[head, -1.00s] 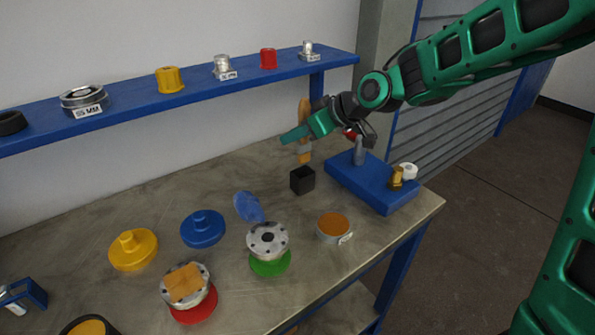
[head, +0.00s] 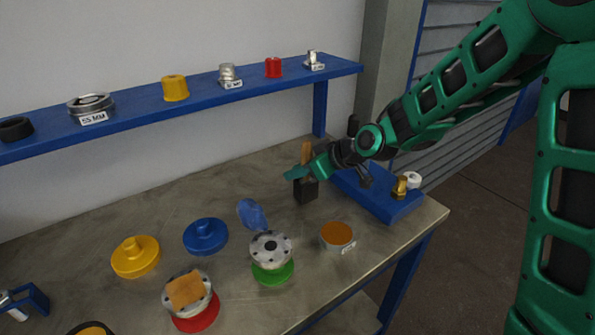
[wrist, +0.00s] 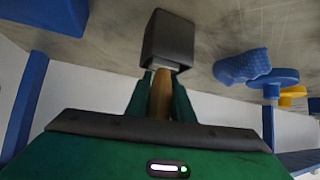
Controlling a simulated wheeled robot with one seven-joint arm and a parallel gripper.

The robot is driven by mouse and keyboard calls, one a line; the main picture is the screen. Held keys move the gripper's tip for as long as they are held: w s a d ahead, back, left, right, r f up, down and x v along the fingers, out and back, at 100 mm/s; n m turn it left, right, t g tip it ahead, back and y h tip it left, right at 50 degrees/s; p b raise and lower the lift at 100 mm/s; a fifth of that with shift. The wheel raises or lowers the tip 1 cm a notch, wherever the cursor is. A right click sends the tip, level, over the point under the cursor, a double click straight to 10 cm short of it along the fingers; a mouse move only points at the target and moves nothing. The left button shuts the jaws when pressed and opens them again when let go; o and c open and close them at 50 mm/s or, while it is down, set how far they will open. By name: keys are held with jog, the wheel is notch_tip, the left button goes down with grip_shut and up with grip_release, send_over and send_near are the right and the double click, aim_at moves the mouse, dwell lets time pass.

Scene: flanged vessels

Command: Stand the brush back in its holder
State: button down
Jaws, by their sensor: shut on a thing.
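The brush has a wooden handle (head: 306,153) that stands upright above my gripper in the head view. In the wrist view the brush (wrist: 161,94) lies between my fingers, with a light metal band at the holder's mouth. My gripper (head: 297,173) is shut on the brush just above the holder. The holder is a small black square cup (head: 306,192) on the table, and it also shows in the wrist view (wrist: 168,40). The brush's lower end is hidden inside or behind the holder's rim.
A blue block (head: 385,203) with brass and white fittings stands right of the holder. A blue mitt-like piece (head: 251,214), a grey flange (head: 271,248) on a green disc and an orange-topped tin (head: 337,235) are in front. A blue shelf (head: 135,119) runs behind.

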jog(key=c, duration=1.5)
grip_release()
jog(key=shift+f, duration=0.1)
jog(key=shift+c, duration=0.2)
jog(key=shift+s+d+r, duration=0.15)
jog(key=shift+d+r, duration=0.15)
jog(key=shift+r, duration=0.1)
jog(key=v, duration=1.1)
jog(key=shift+s+d, duration=0.1)
jog(key=shift+s, duration=0.05)
jog(key=s+d+f+m+g+h, duration=0.15)
jog(key=s+d+m+h, duration=0.35)
jog(key=s+d, duration=0.6)
jog(key=s+d+f+m+g+h, duration=0.15)
jog(key=s+d+m+h, duration=0.4)
jog(key=d, duration=0.95)
jog(key=s+d+m+g+y, duration=0.1)
jog(key=s+d+m, duration=0.2)
jog(key=s, duration=0.4)
jog(key=s+d+m+g+y, duration=0.1)
jog(key=s+d+m+g, duration=0.1)
jog(key=s, duration=0.5)
jog(key=shift+d+f+m+g, duration=0.3)
jog(key=shift+d+f+m, duration=0.1)
jog(key=shift+d+m, duration=0.2)
